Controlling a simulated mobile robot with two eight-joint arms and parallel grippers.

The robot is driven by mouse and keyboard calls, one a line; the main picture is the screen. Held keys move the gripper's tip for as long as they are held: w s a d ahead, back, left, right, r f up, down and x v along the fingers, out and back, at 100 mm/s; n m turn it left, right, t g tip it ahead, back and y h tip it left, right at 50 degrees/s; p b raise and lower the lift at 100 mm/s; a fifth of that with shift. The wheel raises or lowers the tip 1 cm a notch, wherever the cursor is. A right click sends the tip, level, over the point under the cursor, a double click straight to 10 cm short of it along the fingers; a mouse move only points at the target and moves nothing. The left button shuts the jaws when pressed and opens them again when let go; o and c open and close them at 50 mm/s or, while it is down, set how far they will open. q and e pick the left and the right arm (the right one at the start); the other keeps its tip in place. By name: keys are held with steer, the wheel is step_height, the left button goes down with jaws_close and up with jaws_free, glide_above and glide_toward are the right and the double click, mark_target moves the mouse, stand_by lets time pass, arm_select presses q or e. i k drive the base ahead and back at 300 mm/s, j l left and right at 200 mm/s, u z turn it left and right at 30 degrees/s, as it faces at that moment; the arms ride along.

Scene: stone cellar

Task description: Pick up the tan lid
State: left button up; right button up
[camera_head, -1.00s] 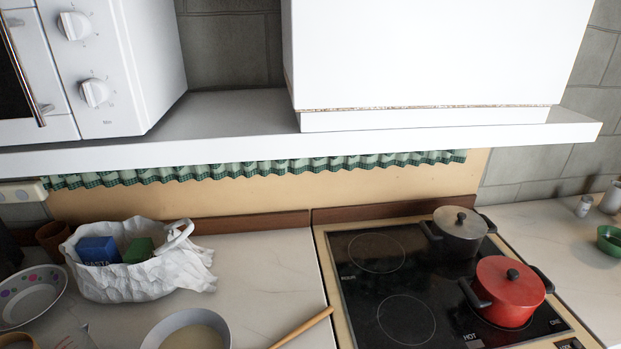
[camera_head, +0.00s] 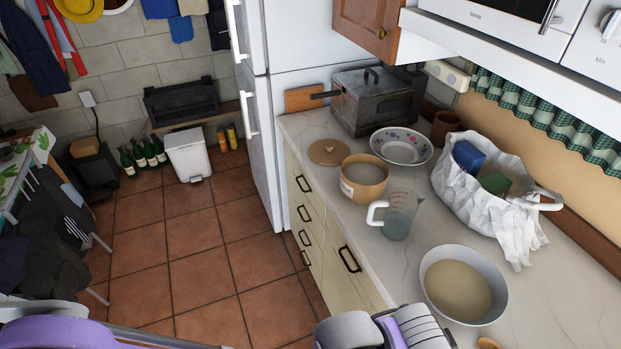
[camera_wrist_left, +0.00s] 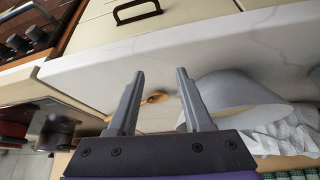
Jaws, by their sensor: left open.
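The tan lid (camera_head: 329,151) is a flat round disc with a small knob. It lies on the counter in the head view, left of the patterned bowl and behind the tan pot (camera_head: 363,181). The pot has no lid on it. My left gripper (camera_wrist_left: 158,80) shows in the left wrist view with its two grey fingers apart and nothing held. A wooden item, probably the spoon handle (camera_wrist_left: 155,98), shows beyond the fingers. The lid is not visible in that view. My right gripper is not in view.
Near the lid are a patterned bowl (camera_head: 401,146), a glass measuring jug (camera_head: 399,214), a metal toaster-like box (camera_head: 371,102) and a cutting board (camera_head: 303,99). A white bag (camera_head: 515,228) and a large bowl (camera_head: 430,262) stand nearer. The tiled floor (camera_head: 215,265) left of the drawers is open.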

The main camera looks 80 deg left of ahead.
mark_target(327, 153)
steer(key=u, duration=2.25)
steer(key=j+z, duration=0.1)
steer(key=z, duration=0.35)
steer(key=i+j+z, duration=0.1)
steer(key=z, duration=0.4)
steer(key=j+z, duration=0.1)
steer(key=z, duration=0.35)
steer(key=j+z, duration=0.35)
steer(key=j, duration=0.15)
steer(key=j+z, duration=0.35)
steer(key=j, duration=0.2)
steer(key=j+z, duration=0.15)
steer(key=j, duration=0.4)
steer(key=k+j+z, duration=0.15)
steer(key=j, duration=0.35)
